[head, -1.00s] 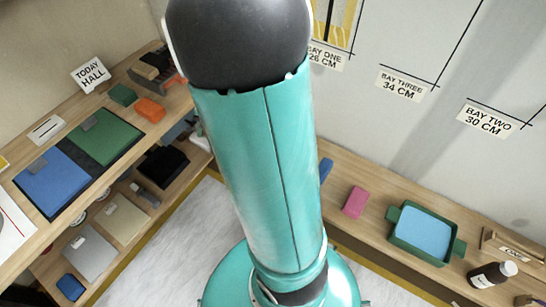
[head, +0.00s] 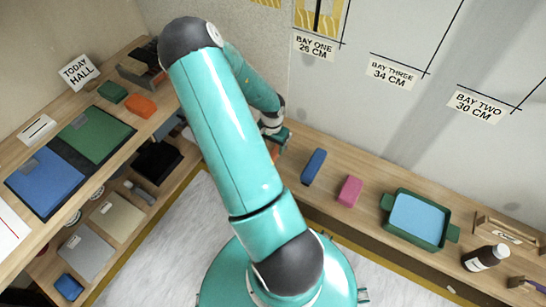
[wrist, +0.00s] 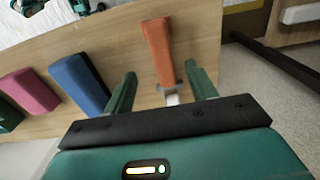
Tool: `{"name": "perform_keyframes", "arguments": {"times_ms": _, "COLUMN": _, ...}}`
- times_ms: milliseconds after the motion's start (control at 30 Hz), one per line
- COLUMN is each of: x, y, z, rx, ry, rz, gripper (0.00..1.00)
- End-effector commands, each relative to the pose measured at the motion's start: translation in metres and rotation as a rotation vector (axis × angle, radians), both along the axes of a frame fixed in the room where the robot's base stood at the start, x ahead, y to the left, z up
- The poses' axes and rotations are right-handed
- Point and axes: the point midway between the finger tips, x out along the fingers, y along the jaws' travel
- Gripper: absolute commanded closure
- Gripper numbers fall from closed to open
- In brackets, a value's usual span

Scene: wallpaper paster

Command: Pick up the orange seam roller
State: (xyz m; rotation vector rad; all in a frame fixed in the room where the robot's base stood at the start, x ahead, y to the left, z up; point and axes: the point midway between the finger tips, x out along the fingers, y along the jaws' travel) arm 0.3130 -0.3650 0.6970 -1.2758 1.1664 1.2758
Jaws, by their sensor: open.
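The orange seam roller (wrist: 158,52) lies on the wooden shelf in the wrist view, its orange handle pointing away and its grey metal end towards my gripper (wrist: 160,72). My gripper is open, with one green finger on each side of the roller's line. Nothing is held. The metal end is partly hidden by the gripper's dark bar, and I cannot tell how far the fingers are above the shelf. In the head view, my gripper (head: 278,138) is over the back shelf near the corner, with a little orange showing beneath it.
A blue block (head: 314,166) and a pink block (head: 349,191) lie right of my gripper on the back shelf (head: 375,208). Further right are a green tray (head: 450,236) and a bottle (head: 486,257). The left shelf holds an orange block (head: 140,106) and folders.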

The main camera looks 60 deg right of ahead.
Motion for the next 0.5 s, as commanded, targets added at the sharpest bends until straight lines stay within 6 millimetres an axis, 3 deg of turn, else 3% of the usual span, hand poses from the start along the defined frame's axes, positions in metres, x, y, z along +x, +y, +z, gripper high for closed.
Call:
{"name": "perform_keyframes", "arguments": {"times_ms": 100, "x": 0.000, "y": 0.000, "z": -0.021, "rx": 0.002, "ry": 0.002, "rz": 0.000, "gripper": 0.44}}
{"name": "perform_keyframes", "arguments": {"times_ms": 367, "x": 0.001, "y": 0.003, "z": -0.042, "rx": 0.002, "ry": 0.001, "rz": 0.003, "gripper": 0.44}}
{"name": "perform_keyframes", "arguments": {"times_ms": 500, "x": 0.001, "y": 0.006, "z": -0.064, "rx": 0.003, "ry": 0.003, "rz": 0.002, "gripper": 0.44}}
